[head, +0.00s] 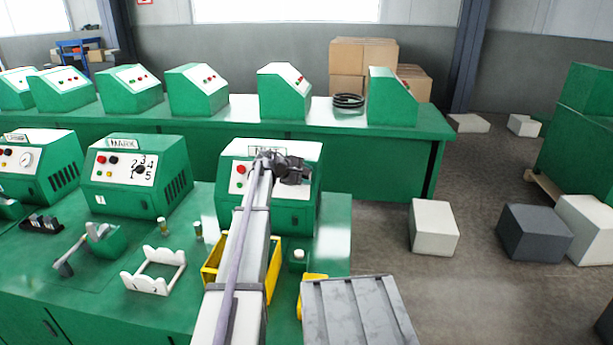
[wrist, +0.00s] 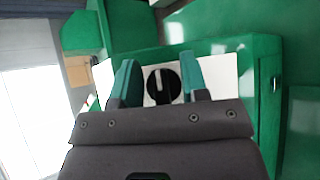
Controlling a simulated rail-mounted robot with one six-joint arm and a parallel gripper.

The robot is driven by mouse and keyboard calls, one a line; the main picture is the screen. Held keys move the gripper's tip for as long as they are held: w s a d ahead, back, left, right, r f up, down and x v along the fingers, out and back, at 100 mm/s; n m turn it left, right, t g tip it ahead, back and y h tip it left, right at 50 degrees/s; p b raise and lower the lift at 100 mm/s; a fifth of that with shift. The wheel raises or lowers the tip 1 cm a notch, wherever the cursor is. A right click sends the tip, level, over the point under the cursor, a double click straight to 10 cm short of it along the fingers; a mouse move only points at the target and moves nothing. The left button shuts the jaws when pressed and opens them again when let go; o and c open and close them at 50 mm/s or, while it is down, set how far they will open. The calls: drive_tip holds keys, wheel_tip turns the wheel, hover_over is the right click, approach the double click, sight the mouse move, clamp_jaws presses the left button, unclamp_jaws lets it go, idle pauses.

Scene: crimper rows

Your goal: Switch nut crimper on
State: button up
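A green control box (head: 288,207) with a white front panel stands on the front bench, behind my arm. Its panel has a red button (head: 240,169); its label is mostly hidden by my gripper. In the wrist view, a round black knob (wrist: 162,87) with a light pointer mark sits on the white panel (wrist: 219,72). My gripper (head: 292,170) is at this box's panel. In the wrist view, its two green fingers (wrist: 160,75) are apart, with the knob showing between them. Whether they touch the knob cannot be told.
A box labelled MARK (head: 140,175) with a numbered dial stands to the left. More green boxes line the rear bench (head: 330,135). A white frame (head: 155,271), a yellow bin (head: 212,265) and a grey ribbed lid (head: 355,310) are near my arm. Floor at right holds several blocks.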

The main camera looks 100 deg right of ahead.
drive_tip(key=shift+d+f, duration=0.1)
drive_tip(key=shift+a+r, duration=0.2)
drive_tip(key=shift+r, duration=0.05)
drive_tip(key=p+v, duration=0.5)
drive_tip(key=v, duration=0.5)
drive_tip(key=shift+w, duration=0.3)
